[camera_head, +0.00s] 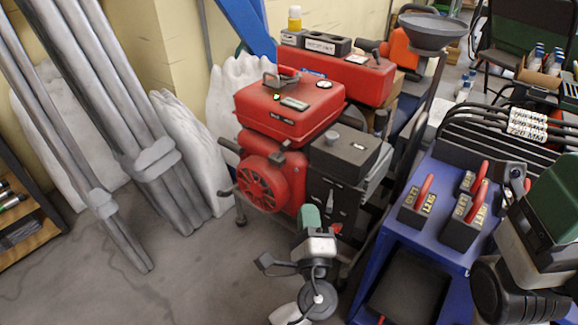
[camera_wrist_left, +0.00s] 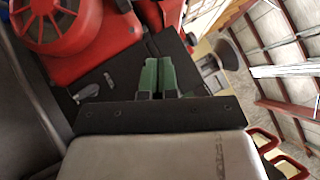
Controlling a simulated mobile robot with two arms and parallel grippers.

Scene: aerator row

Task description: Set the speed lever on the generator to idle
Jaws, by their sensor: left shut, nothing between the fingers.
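The generator (camera_head: 290,108) is red, with a tank on top, a round red fan cover (camera_head: 262,184) and a black box (camera_head: 345,155) on its right side. A small grey lever-like part (camera_head: 332,185) shows on the box's front; a similar part (camera_wrist_left: 86,92) shows in the left wrist view. I cannot tell for sure that it is the speed lever, or read its setting. My left gripper (camera_head: 309,214), with green fingers, is shut and empty in front of and below the box. In the left wrist view its fingers (camera_wrist_left: 158,76) lie together, right of the grey part. My right gripper (camera_head: 550,215) seems to show at the right edge; its fingers are unclear.
A blue cart (camera_head: 410,235) with several red-handled black blocks stands to the right. Another red machine (camera_head: 350,75) stands behind the generator. Grey wrapped poles (camera_head: 110,110) lean at the left. The floor (camera_head: 150,285) at lower left is clear.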

